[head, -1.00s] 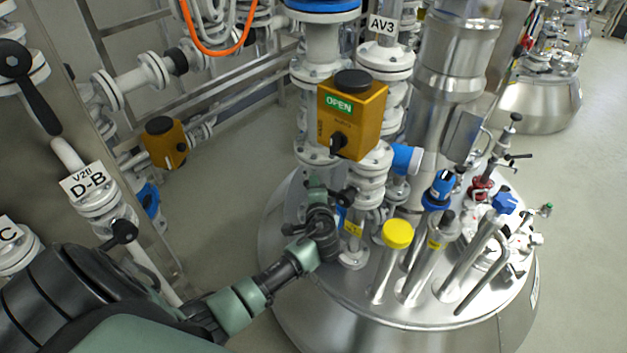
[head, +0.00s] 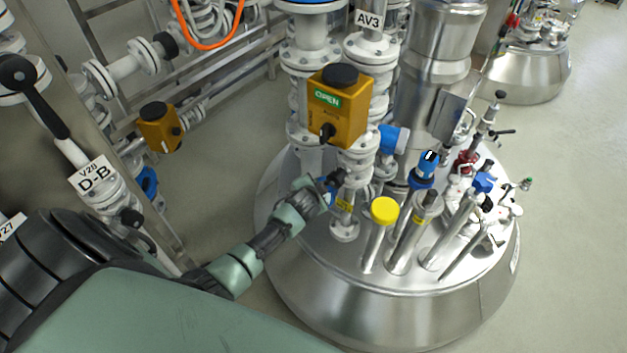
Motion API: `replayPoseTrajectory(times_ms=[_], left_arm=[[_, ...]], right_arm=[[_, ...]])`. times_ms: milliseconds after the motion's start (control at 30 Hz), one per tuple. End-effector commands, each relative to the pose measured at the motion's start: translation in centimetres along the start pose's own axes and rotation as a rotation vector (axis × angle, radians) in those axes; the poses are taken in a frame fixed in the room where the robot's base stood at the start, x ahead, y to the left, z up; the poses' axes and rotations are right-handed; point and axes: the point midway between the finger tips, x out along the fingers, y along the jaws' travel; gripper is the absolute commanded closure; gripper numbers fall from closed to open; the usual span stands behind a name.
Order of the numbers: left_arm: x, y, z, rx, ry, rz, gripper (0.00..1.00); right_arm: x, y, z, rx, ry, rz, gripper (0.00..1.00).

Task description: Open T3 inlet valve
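No readable label names the T3 inlet valve. A white flanged pipe labelled AV3 (head: 369,18) runs down to the steel tank lid (head: 345,262). It carries an orange actuator box (head: 340,107) with a green OPEN sign and black knobs. Below the box, a yellow tag (head: 344,206) sits on the lower pipe. My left arm reaches in from the lower left, and my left gripper (head: 333,184) is at this lower pipe, just above the tag. Its fingers overlap dark and blue parts there, so their opening and any contact are unclear. My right gripper is not in view.
A yellow-capped tube (head: 383,211), a blue-topped fitting (head: 424,168) and several steel tubes crowd the lid to the right. A pipe labelled D-B (head: 91,178) and a black lever (head: 38,95) stand at the left. Open floor (head: 215,185) lies between.

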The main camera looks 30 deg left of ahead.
Motion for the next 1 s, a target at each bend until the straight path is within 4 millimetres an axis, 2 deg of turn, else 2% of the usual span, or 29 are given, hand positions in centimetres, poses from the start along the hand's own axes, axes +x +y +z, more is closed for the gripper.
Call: replayPoseTrajectory(times_ms=[100,533,567,633,1000], left_arm=[[-0.02,0.67,0.04,-0.014,0.001,0.021,1.0],[0.05,0.71,0.1,-0.016,0.001,0.025,1.0],[0.05,0.7,0.1,-0.016,0.001,0.025,0.76],[0.05,0.65,0.1,-0.016,0.002,0.024,0.58],[-0.23,0.38,-0.02,-0.017,0.004,0.02,0.58]], right_arm=[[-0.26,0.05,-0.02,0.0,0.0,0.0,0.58],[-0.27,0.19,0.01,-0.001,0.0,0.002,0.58],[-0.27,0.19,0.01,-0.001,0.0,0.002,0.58],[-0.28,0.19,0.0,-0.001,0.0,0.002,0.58],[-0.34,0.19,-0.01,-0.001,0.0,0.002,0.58]])
